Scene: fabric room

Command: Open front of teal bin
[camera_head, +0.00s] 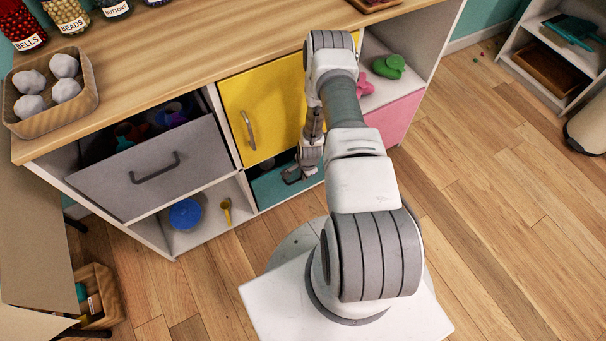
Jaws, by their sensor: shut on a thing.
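The teal bin front (272,189) sits low in the cabinet, under the yellow door (261,104). A dark gap shows along its top edge, so it looks tilted or pulled out a little; how far I cannot tell. My gripper (292,177) is at the teal front, near its upper right part, at a dark handle. The jaws are shut on the handle, though my arm covers much of the contact. The right part of the teal front is hidden behind my arm.
A grey drawer front (150,168) at left stands tilted open. Below it, a blue round object (185,214) and a yellow scoop (226,210) lie on an open shelf. A pink front (396,118) is right of my arm. Wooden floor is free at right.

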